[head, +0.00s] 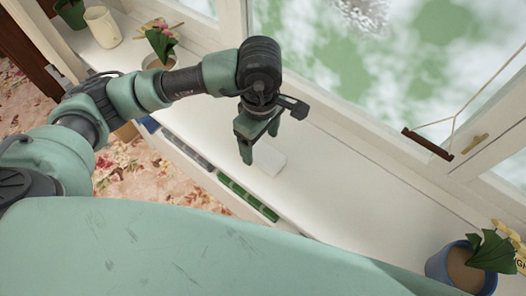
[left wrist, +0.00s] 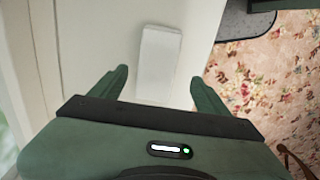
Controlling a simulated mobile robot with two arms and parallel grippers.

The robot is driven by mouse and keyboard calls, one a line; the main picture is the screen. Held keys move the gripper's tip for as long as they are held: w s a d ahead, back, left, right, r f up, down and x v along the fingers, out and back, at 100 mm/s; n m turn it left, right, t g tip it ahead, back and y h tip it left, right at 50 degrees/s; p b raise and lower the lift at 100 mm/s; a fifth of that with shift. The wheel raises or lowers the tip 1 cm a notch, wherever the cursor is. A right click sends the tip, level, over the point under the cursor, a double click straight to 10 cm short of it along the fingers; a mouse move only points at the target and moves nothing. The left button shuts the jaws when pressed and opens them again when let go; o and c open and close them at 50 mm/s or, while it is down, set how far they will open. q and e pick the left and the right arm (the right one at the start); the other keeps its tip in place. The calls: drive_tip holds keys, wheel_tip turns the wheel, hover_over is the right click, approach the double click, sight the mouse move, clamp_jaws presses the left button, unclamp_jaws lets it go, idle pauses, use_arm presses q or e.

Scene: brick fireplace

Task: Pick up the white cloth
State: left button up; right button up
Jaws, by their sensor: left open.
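The white cloth (head: 270,158) is a small flat folded rectangle on the white window sill. In the left wrist view the cloth (left wrist: 160,58) lies ahead of and partly between the fingers. My left gripper (head: 258,148) is above the sill beside the cloth, pointing down. Its fingers are apart and empty, as the left wrist view (left wrist: 160,82) also shows. The gap in height to the cloth is hard to judge. My right gripper is not in view.
The sill (head: 345,180) is clear around the cloth. A blue plant pot (head: 440,265) stands at the right end. A potted plant (head: 160,45) and a cream cup (head: 102,27) stand at the far left. The window (head: 390,80) is behind. Floral carpet (head: 140,170) lies below.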

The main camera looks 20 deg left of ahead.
sight(262, 152)
use_arm(q)
drive_tip(key=f, duration=0.2)
drive_tip(key=f+p, duration=0.1)
drive_tip(key=f, duration=0.2)
drive_tip(key=shift+w+d+f, duration=0.15)
drive_tip(key=shift+d+f, duration=0.05)
drive_tip(key=shift+f, duration=0.05)
drive_tip(key=shift+c, duration=0.3)
drive_tip(key=c, duration=1.4)
drive_tip(key=shift+r, duration=0.1)
drive_tip(key=shift+w+r, duration=0.1)
drive_tip(key=shift+r, duration=0.45)
wheel_tip(262, 152, up, 19)
drive_tip(key=shift+f+b, duration=0.1)
drive_tip(key=shift+b, duration=0.45)
